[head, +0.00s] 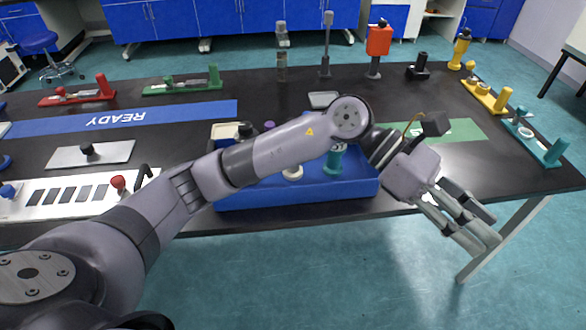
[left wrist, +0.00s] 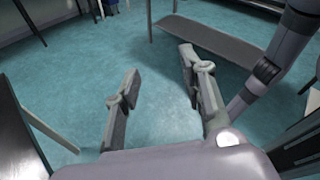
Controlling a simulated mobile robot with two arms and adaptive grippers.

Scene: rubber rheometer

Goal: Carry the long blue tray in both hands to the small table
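The long blue tray (head: 300,193) sits on the near edge of the black table in the head view. It holds a teal bottle (head: 334,160), a white ring-shaped piece (head: 292,172) and other small items; my left arm hides much of its middle. My left gripper (head: 487,227) is to the right of the tray, beyond the table's front edge, apart from the tray and empty. Its fingers stand apart in the left wrist view (left wrist: 158,65), with floor between them. A low grey tabletop (left wrist: 215,42) shows in the left wrist view; it may be the small table. My right gripper is out of view.
The black table (head: 420,165) carries red, green, yellow and teal fixtures, a white panel with a red knob (head: 118,182) and a blue READY strip (head: 130,117). A blue stool (head: 40,41) stands behind. Open teal floor lies in front.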

